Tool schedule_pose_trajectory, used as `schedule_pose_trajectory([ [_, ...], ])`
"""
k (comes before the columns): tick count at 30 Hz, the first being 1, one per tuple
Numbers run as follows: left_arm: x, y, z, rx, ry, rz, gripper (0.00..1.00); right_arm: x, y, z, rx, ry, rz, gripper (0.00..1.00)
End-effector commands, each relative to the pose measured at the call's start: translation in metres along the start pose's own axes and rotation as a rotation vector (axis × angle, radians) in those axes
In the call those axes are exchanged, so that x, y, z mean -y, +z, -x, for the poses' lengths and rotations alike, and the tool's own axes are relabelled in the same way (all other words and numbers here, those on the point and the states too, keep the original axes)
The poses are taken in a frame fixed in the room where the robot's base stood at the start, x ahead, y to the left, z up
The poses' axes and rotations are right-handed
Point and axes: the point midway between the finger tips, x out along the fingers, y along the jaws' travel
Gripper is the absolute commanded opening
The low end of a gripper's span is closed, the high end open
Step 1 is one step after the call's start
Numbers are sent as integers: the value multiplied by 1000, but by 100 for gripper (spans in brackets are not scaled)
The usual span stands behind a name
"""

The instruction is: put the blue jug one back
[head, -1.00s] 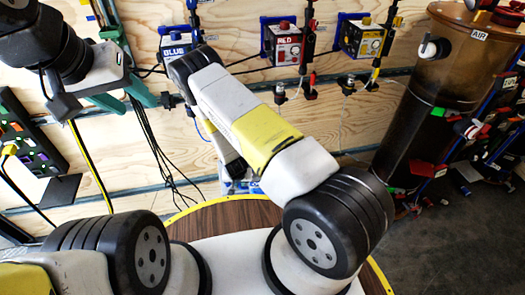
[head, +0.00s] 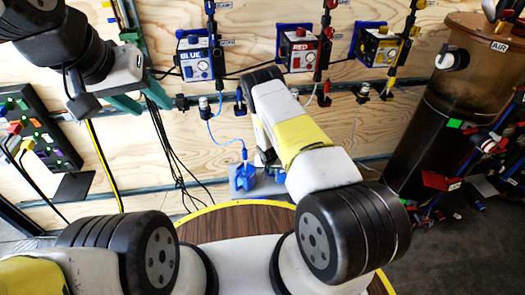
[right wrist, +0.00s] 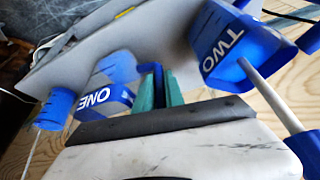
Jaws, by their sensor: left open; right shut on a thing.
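A blue jug (head: 243,180) stands low by the wall in the head view, with a blue tube from its top; its label cannot be read there. In the right wrist view, a blue jug marked ONE (right wrist: 112,88) is just left of my right gripper (right wrist: 163,78), and a blue jug marked TWO (right wrist: 232,45) is to its right. The right gripper's teal fingers are shut on a blue upright part, which seems to belong to jug ONE; in the head view my right forearm hides them. My left gripper (head: 155,104) is open and empty, high at the left.
The wall carries a BLUE unit (head: 195,60), a RED unit (head: 299,50) and a yellow unit (head: 380,46). A brown AIR tank (head: 455,105) stands at the right. A pale panel (right wrist: 150,35) lies behind the jugs. Black cables (head: 170,150) hang at the wall.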

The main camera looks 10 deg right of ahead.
Motion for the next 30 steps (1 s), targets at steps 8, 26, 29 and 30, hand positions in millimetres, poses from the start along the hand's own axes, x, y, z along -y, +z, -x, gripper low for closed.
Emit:
schedule_pose_trajectory([
  [8,0,0,0,0,0,0,47,0,2,-9,-4,0,0,0],
  [26,0,0,0,0,0,0,47,0,3,-12,-3,0,0,36],
  [29,0,0,0,0,0,0,47,0,1,-8,-4,0,0,36],
  [30,0,0,0,0,0,0,47,0,1,-5,-4,0,0,36],
])
